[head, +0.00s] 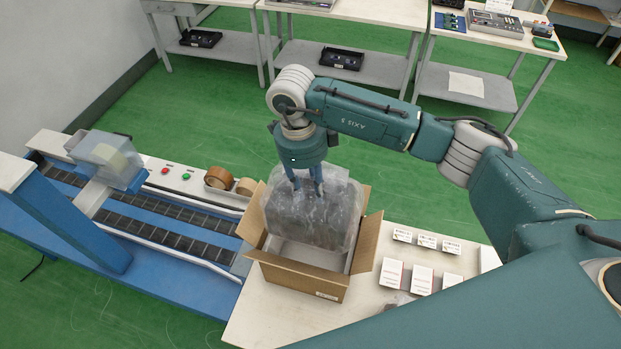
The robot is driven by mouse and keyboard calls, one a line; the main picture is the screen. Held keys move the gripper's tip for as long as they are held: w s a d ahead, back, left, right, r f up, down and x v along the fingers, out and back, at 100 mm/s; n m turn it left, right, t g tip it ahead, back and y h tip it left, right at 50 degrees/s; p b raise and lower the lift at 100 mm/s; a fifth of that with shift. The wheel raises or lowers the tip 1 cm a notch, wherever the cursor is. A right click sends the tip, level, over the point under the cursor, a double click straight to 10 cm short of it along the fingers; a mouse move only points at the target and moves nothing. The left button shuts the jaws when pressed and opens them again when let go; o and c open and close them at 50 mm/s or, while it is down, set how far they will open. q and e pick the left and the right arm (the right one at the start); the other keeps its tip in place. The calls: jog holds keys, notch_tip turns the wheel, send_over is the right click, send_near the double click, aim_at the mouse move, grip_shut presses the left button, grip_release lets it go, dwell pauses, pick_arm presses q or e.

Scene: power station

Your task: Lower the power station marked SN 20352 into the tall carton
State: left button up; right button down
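The power station (325,219) is a dark grey block wrapped in a clear, wrinkled bag. It is at the mouth of the open brown carton (297,279), with its upper part above the rim. Its lower part appears to be inside the walls, and bare carton floor shows in front of it. My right gripper (308,184) reaches down from above, its two fingers at the top of the bagged power station, apparently shut on it. The fingertips are partly hidden by the bag. No serial number can be read. My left gripper is not in view.
A blue taping machine with rollers (160,231) adjoins the carton's left side. Tape rolls (219,178) stand on its edge. Small white boxes (421,280) and label cards (427,240) lie right of the carton. Worktables (355,50) stand at the back. The table front-left of the carton is bare.

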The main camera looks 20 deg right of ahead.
aim_at(310, 203)
jog(key=shift+w+f, duration=0.1)
jog(key=shift+f, duration=0.2)
notch_tip(310, 203, down, 6)
notch_tip(310, 203, down, 6)
jog(key=b, duration=0.3)
jog(key=shift+f, duration=0.15)
pick_arm(q)
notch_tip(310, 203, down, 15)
jog(key=b, duration=1.1)
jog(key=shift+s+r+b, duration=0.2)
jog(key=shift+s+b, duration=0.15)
pick_arm(e)
notch_tip(310, 203, down, 16)
jog(key=shift+f, duration=0.1)
